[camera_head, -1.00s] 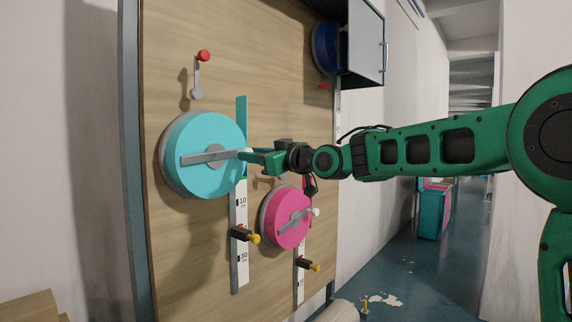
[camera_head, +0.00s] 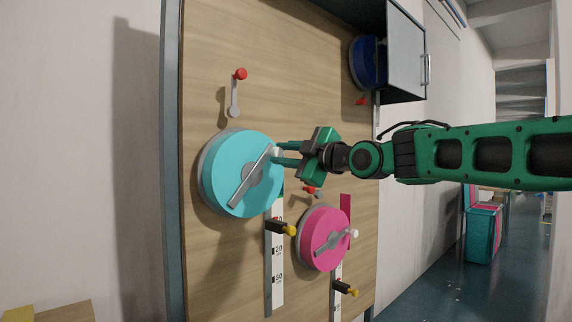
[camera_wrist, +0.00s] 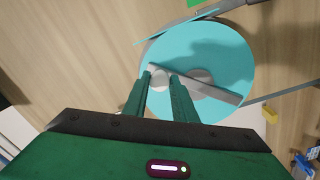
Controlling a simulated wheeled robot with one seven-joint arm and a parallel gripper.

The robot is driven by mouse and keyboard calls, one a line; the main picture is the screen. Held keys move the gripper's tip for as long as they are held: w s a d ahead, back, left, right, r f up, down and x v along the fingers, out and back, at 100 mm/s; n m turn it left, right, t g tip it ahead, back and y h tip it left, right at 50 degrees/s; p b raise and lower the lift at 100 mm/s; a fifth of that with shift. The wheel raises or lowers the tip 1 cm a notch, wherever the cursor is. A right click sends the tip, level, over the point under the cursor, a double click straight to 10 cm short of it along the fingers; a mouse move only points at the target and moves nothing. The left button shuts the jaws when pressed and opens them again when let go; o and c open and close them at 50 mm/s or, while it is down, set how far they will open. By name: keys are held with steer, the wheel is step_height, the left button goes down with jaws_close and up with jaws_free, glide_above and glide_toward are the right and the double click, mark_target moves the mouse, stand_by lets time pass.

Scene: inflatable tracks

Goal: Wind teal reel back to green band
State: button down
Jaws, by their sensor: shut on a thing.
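The teal reel (camera_head: 225,165) is mounted on the wooden board, with a grey crank bar (camera_head: 245,186) across its face, tilted up to the right. My gripper (camera_head: 277,157) is at the bar's upper right end, shut on the pale crank knob. In the wrist view the fingers (camera_wrist: 163,82) straddle the knob (camera_wrist: 157,71) in front of the teal reel (camera_wrist: 215,45). A teal-green strip (camera_head: 279,189) shows below my fingers at the reel's right edge. A black slider with a yellow tip (camera_head: 281,228) sits on the white scale (camera_head: 277,294), above the 20 mark. I cannot pick out the green band surely.
A pink reel (camera_head: 318,240) with its own crank and slider (camera_head: 345,289) is at lower right, close under my arm. A red-knobbed lever (camera_head: 239,75) is above the teal reel. An open cabinet (camera_head: 406,60) by a blue reel is at upper right.

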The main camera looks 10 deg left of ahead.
steer(key=shift+s+a+r+n, duration=0.4)
steer(key=shift+s+r+n, duration=0.05)
steer(key=shift+n, duration=0.35)
steer(key=c, duration=1.5)
jaws_free()
steer(key=shift+o, duration=0.2)
steer(key=shift+d+f, duration=0.1)
steer(key=shift+d, duration=0.05)
steer(key=v, duration=1)
steer(key=shift+d, duration=0.25)
steer(key=shift+s+f, duration=0.1)
steer(key=shift+f, duration=0.05)
